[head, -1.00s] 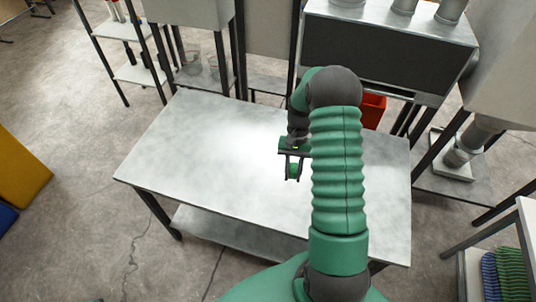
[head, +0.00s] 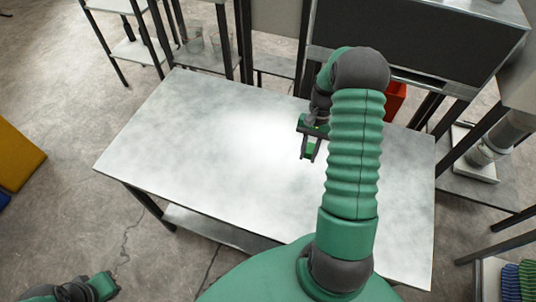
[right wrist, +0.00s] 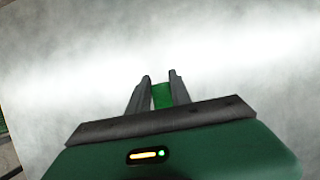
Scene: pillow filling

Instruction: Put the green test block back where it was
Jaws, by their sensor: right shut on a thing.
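My right gripper (head: 308,157) is over the middle-right part of the metal table (head: 200,150), with its fingers pointing down. It is shut on the green test block (right wrist: 162,96), which shows as a small green piece between the two dark fingers in the right wrist view. In the head view the block (head: 308,150) is partly hidden by the fingers. I cannot tell whether it touches the table or hangs just above it. The end of my left arm, with its gripper (head: 107,285), shows at the bottom left corner, away from the table; its fingers cannot be made out.
The tabletop left of my right gripper is bare. A red bin (head: 396,98) stands behind the table, partly hidden by my right arm. Shelves with clear containers (head: 193,42) are at the back left. A yellow object (head: 18,158) lies on the floor at far left.

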